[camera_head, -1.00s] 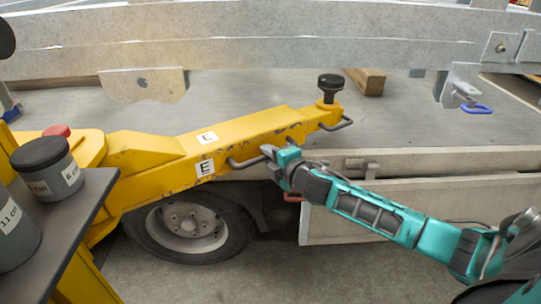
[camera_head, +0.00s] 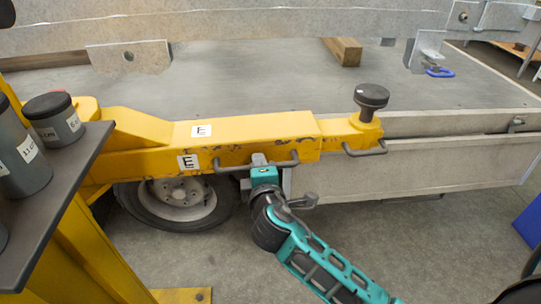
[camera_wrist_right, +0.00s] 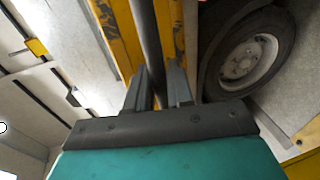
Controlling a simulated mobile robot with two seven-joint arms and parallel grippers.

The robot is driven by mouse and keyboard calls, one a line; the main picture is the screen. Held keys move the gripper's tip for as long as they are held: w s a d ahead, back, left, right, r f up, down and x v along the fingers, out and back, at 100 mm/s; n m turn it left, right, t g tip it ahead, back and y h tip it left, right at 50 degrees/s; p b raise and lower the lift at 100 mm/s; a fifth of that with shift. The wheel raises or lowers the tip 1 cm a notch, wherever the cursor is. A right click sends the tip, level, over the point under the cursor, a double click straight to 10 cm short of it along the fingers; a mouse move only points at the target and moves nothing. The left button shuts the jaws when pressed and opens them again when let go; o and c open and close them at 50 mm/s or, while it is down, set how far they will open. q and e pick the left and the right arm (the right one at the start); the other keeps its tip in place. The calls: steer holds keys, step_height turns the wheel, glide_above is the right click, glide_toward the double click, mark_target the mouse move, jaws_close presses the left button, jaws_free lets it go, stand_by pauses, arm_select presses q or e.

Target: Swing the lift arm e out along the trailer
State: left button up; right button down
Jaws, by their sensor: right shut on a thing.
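The yellow lift arm e (camera_head: 250,130) carries two white "E" labels and reaches from the post at left across the trailer's side, roughly along its edge. A black round pad (camera_head: 371,97) stands on its right end. My right gripper (camera_head: 259,165) is shut on the dark bar handle on the arm's near side. In the right wrist view the handle (camera_wrist_right: 147,45) runs between the two fingers (camera_wrist_right: 160,88), with the yellow arm (camera_wrist_right: 115,30) behind it. My left gripper is not in view.
The trailer's grey deck (camera_head: 270,85) lies behind the arm, with its side panel (camera_head: 420,168) below. A wheel (camera_head: 180,195) sits under the arm. A shelf (camera_head: 55,190) with grey cylinders (camera_head: 52,118) stands at left. The floor in front is clear.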

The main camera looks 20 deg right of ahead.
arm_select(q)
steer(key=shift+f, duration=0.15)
arm_select(e)
steer(key=shift+s+a+m+h, duration=0.2)
steer(key=shift+s+a+h, duration=0.15)
steer(key=shift+s, duration=0.3)
steer(key=shift+s+a+m+h, duration=0.25)
steer(key=shift+s+a, duration=0.1)
steer(key=shift+s, duration=0.25)
steer(key=c, duration=1.2)
jaws_free()
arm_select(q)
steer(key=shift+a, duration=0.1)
